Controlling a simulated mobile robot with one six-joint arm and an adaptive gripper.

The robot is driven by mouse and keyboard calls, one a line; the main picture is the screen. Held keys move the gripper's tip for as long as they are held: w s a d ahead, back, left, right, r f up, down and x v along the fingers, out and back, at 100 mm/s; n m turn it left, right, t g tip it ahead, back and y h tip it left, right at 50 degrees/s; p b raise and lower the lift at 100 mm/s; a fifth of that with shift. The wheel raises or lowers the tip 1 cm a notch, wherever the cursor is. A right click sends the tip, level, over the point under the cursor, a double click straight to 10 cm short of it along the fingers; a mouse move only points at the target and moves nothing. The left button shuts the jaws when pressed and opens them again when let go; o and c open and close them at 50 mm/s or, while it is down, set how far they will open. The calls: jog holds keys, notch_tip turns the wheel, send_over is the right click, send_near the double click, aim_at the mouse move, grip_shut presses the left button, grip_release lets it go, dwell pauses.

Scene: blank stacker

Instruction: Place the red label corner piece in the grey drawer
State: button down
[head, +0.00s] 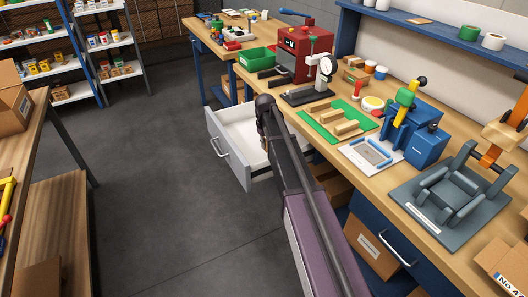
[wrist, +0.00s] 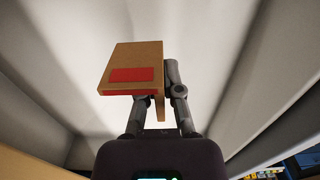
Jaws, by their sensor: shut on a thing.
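The red label corner piece (wrist: 132,58) is a tan block with a red label on its face, seen in the wrist view. My gripper (wrist: 152,92) is shut on it, with a finger on either side of its lower part. The grey drawer (head: 230,160) stands pulled out from the bench in the head view, with a white inside and a bar handle. My gripper reaches over the open drawer, and pale drawer walls surround the piece in the wrist view. In the head view my arm hides the piece. I cannot tell whether it touches the drawer floor.
The bench (head: 312,128) runs along the right with a green mat (head: 322,113) of wooden blocks, a red machine (head: 303,50), a green bin (head: 257,58) and a grey fixture (head: 452,190). A wooden shelf unit (head: 60,185) stands at left. The floor between is clear.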

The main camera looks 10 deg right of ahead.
aim_at(265, 150)
jog(key=shift+f+b, duration=1.75)
jog(key=shift+f, duration=0.15)
jog(key=shift+f, duration=0.15)
jog(key=c, duration=0.8)
grip_release()
jog(key=shift+r, duration=0.2)
notch_tip(265, 150, up, 12)
jog(key=p, duration=1.2)
jog(key=shift+s, duration=0.1)
jog(key=s+m, duration=0.3)
jog(key=s, duration=2.5)
jog(key=shift+s+d+m, duration=0.15)
jog(key=shift+d+m, duration=0.15)
jog(key=shift+d, duration=0.05)
